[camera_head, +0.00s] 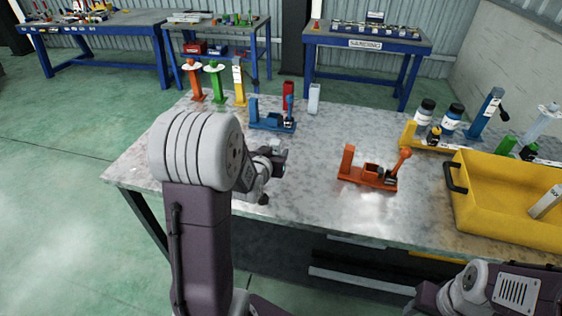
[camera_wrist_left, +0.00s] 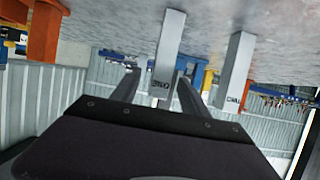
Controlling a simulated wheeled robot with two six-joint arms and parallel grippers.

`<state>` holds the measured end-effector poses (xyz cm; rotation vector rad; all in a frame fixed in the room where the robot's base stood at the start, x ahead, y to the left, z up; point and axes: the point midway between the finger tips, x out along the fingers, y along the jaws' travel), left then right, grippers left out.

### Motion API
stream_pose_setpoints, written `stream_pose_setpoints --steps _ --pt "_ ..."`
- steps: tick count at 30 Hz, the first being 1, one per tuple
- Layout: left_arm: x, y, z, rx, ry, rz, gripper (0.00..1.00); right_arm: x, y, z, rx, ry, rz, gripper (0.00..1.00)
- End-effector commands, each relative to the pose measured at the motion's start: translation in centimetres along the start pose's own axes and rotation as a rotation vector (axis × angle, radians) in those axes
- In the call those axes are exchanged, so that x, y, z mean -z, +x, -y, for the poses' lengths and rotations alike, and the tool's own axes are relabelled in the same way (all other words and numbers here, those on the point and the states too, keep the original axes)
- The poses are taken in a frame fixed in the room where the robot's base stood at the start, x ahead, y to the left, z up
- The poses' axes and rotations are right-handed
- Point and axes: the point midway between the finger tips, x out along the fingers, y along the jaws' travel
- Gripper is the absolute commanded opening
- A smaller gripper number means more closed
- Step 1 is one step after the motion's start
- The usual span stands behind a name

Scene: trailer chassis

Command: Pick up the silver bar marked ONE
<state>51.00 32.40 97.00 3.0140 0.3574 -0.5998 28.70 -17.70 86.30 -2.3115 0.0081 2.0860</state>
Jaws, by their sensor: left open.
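My left gripper (camera_head: 273,170) is open, low over the left part of the table. In the left wrist view, which looks upside down, its two fingers (camera_wrist_left: 158,76) flank a silver bar (camera_wrist_left: 170,45) in the picture. I cannot tell whether the bar is within their reach. A second silver bar (camera_wrist_left: 236,68) stands to the right. Both carry small dark markings that I cannot read for sure. In the head view a silver bar (camera_head: 314,100) stands upright at the table's back, and another (camera_head: 546,201) lies in the yellow tray. My right gripper is out of view.
On the table (camera_head: 320,215) stand a blue fixture (camera_head: 272,122), an orange fixture (camera_head: 370,176) and a red bar (camera_head: 288,94). Orange, green and yellow uprights line the back left. The yellow tray (camera_head: 487,220) and bottles occupy the right. The table's middle has bare room.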

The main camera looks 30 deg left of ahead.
Motion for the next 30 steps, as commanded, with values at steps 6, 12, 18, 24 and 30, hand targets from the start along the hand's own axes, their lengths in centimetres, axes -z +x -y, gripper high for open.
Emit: stream_pose_setpoints --steps 6,12,18,24,30 --pt "0.0 1.2 0.0 0.0 0.0 0.001 0.53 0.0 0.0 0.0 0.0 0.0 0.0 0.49" --pt "-0.3 4.7 0.3 -0.001 0.0 0.003 0.53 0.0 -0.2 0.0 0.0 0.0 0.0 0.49" --pt "-0.2 6.3 0.3 -0.001 0.001 0.001 0.53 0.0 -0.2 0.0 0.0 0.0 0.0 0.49" --pt "-0.2 6.2 0.3 0.0 0.0 0.001 0.39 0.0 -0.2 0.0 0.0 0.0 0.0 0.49" --pt "-0.2 6.2 0.3 0.0 0.0 0.002 0.0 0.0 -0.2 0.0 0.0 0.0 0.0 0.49"
